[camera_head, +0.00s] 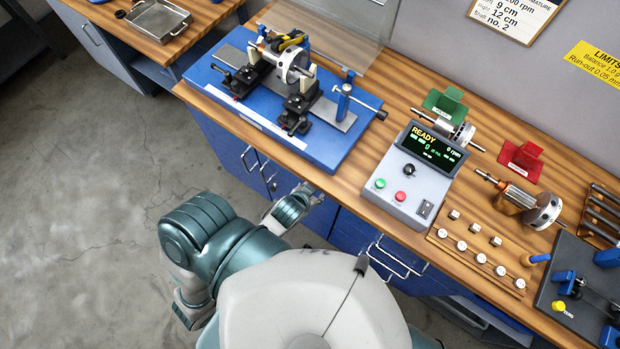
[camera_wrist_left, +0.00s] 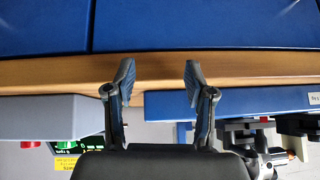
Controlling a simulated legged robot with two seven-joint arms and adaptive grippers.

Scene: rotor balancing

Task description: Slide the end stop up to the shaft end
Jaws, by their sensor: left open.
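The balancing machine's blue base (camera_head: 345,140) stands on the wooden bench. A rotor (camera_head: 294,67) with a silver disc lies across its two black supports. The shaft end (camera_head: 313,69) points right. A blue post, which looks like the end stop (camera_head: 343,102), stands on the grey rail right of the rotor, visibly apart from the shaft end. A rod with a dark tip extends right from it. My left gripper (camera_head: 304,191) is in front of the bench edge, below the machine. In the left wrist view the gripper (camera_wrist_left: 158,76) is open and empty. My right gripper is not in view.
A console (camera_head: 410,180) reading READY stands right of the machine. Beyond it are a green stand (camera_head: 445,104), a red stand (camera_head: 521,160) and another rotor (camera_head: 540,208). A clear panel (camera_head: 335,30) stands behind the machine. The bench edge (camera_wrist_left: 60,75) crosses the wrist view.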

